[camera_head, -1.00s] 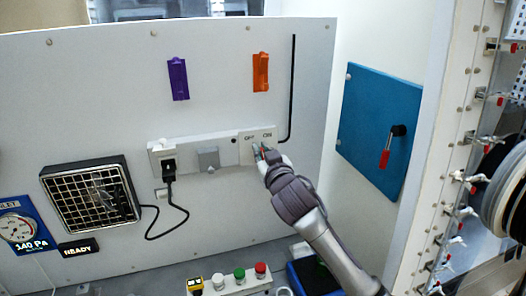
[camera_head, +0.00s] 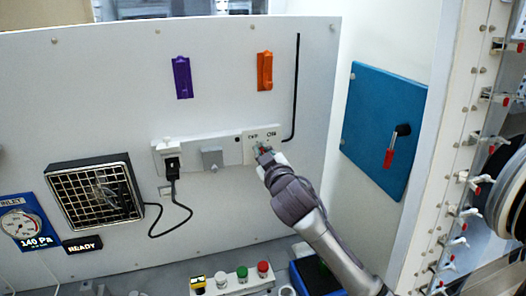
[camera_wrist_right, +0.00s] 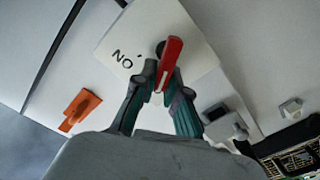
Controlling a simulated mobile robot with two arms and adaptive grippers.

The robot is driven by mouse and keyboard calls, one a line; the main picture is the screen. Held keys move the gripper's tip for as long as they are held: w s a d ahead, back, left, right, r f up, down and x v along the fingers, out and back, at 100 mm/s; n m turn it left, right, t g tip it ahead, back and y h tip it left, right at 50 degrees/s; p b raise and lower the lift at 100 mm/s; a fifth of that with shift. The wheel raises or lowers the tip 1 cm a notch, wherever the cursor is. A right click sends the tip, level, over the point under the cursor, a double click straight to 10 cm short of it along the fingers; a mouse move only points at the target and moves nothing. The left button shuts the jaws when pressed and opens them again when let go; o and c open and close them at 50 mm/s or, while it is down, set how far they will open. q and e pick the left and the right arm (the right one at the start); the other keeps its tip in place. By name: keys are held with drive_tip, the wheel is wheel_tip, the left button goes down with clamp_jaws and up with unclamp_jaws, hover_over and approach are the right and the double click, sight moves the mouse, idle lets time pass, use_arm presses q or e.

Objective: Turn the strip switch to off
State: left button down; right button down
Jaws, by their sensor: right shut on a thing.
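The strip switch plate (camera_head: 251,158) is the white square at the right end of the white strip on the wall panel, with OFF and ON lettering along its top. In the right wrist view the plate (camera_wrist_right: 198,45) appears turned over, with ON legible and OFF not visible. The switch's red lever (camera_wrist_right: 170,55) points between my fingers there. My right gripper (camera_head: 265,153) is at the plate, shut on the red lever; its fingertips (camera_wrist_right: 163,82) sit on both sides of it. My left gripper is not in view.
A black plug (camera_head: 172,163) with a cable sits at the strip's left end, beside a grey cover (camera_head: 212,158). Purple (camera_head: 182,78) and orange (camera_head: 264,71) holders hang above. A blue door (camera_head: 380,128) with a red-handled latch is to the right.

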drive_tip(key=c, duration=1.2)
unclamp_jaws()
drive_tip(key=shift+s, duration=0.1)
drive_tip(key=v, duration=1.2)
